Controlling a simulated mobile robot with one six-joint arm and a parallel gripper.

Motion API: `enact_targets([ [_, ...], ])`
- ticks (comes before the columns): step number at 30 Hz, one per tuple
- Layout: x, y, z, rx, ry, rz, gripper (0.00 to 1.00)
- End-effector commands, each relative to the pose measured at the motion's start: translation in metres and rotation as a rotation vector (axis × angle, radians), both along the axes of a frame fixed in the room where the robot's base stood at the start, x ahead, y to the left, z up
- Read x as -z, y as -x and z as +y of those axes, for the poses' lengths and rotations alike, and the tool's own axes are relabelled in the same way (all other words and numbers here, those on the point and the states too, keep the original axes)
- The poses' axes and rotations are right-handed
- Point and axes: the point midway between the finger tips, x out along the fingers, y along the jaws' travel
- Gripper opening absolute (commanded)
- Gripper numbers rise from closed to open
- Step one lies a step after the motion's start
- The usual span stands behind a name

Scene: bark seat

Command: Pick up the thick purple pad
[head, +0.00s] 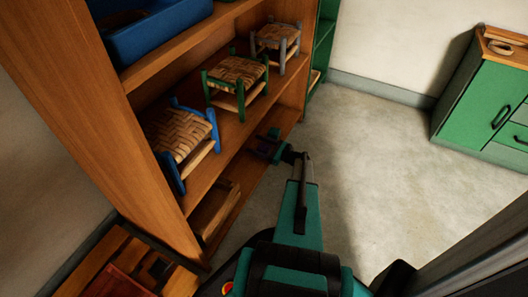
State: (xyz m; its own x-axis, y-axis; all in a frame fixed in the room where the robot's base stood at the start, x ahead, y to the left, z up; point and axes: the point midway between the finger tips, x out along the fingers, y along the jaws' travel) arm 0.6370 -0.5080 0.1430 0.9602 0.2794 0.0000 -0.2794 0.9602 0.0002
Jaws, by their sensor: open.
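My gripper (266,147) is at the end of my teal arm, at the lower shelf of the wooden shelving unit. It is open and looks small and dark from here.
The wooden shelving unit (150,185) holds three woven-seat stools: blue (182,140), green (237,80) and grey (277,38). A blue bin (155,30) sits above. A wooden box (215,210) is on the lower shelf. Green cabinet (480,100) stands right; floor between is clear.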

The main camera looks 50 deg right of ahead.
Motion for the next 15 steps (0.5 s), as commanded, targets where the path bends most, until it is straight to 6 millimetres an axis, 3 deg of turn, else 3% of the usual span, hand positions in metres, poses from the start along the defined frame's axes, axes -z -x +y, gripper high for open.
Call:
enact_targets([
  [13,-0.0003,0.0008,-0.0009,0.001,0.0,0.0,0.7],
  [15,-0.0003,0.0009,-0.001,0.001,0.0,0.0,0.58],
])
